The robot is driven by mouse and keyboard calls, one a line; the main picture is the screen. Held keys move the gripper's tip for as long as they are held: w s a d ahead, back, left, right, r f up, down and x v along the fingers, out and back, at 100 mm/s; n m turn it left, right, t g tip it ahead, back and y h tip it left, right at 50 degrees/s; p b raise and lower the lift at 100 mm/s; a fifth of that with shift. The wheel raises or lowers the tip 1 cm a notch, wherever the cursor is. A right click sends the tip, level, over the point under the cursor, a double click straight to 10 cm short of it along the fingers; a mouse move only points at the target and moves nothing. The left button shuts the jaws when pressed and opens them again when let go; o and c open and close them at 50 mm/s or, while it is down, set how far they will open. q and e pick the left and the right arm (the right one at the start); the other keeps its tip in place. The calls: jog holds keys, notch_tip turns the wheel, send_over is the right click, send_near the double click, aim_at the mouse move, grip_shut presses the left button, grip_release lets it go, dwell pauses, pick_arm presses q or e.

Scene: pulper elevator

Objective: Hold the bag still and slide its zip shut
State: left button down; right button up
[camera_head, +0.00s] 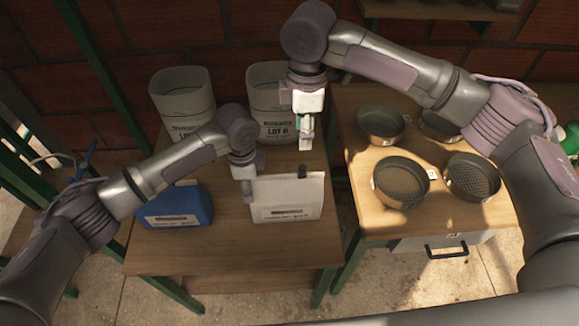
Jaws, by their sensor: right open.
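The white bag (285,212) stands upright near the front of the wooden table, with a label low on its front. A small dark piece, apparently the zip slider (302,172), sits at its top edge, right of the middle. My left gripper (248,187) points down at the bag's upper left corner. It is too small to tell whether its fingers grip the bag. My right gripper (306,143) is open, pointing down above and behind the slider, apparently apart from it. The zip's track is too fine to make out.
A blue labelled item (180,207) lies left of the bag. Two pale open-topped containers (182,92) (268,92) stand at the back. Several round sieves (401,185) occupy the right table, above a drawer (445,242). Bare wood (225,250) lies before the bag.

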aim_at(303, 166)
notch_tip(303, 166, down, 12)
jog(key=shift+d+r, duration=0.1)
dwell(0.5)
grip_shut()
